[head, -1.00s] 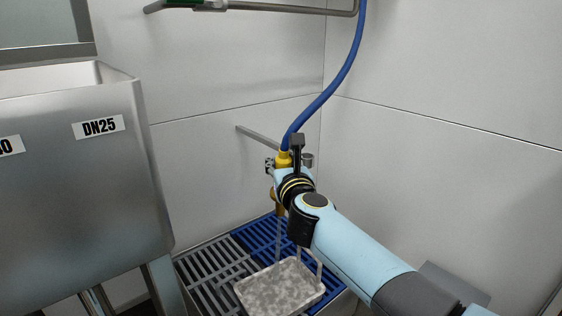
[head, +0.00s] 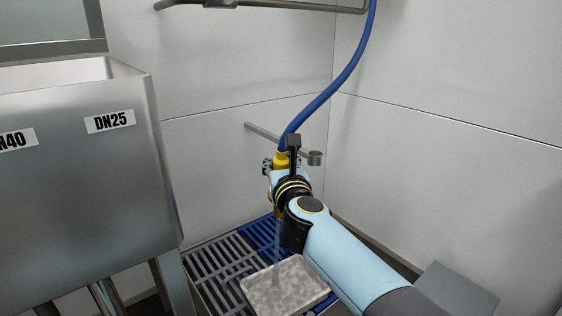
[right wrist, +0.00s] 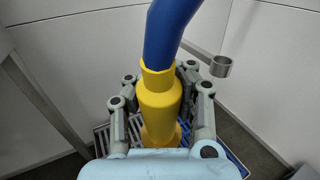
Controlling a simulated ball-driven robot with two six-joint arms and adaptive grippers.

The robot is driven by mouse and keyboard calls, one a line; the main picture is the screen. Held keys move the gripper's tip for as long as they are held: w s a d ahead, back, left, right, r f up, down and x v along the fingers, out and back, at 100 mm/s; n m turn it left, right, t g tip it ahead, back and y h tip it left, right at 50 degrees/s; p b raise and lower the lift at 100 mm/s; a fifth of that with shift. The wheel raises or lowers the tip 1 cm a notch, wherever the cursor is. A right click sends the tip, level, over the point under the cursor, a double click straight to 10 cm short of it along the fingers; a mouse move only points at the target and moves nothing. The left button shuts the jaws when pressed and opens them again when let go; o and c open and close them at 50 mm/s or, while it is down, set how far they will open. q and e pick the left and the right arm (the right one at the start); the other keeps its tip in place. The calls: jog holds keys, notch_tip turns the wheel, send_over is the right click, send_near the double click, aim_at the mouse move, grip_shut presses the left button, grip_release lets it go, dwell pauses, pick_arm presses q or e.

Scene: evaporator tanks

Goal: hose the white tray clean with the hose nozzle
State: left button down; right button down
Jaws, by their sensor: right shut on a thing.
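The hose nozzle (head: 281,160) is yellow, on the end of a blue hose (head: 345,75). My right gripper (head: 273,172) is shut around it, and it points down. In the right wrist view the nozzle (right wrist: 160,105) stands between the gripper fingers (right wrist: 160,112). The white tray (head: 283,288) lies below on the floor grating, mottled with grey-brown dirt; its right edge is partly behind my arm. A pale vertical streak, looking like a water jet, runs from below the nozzle to the tray's far left part. My left gripper is out of view.
The grating (head: 215,270) is grey on the left and blue behind. A steel tank (head: 85,190) marked DN25 stands at the left. A wall bar with an open ring holder (head: 315,158) is right behind the nozzle. White wall panels enclose the corner.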

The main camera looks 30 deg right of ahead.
jog(key=shift+w+d, duration=0.15)
jog(key=shift+d, duration=1.3)
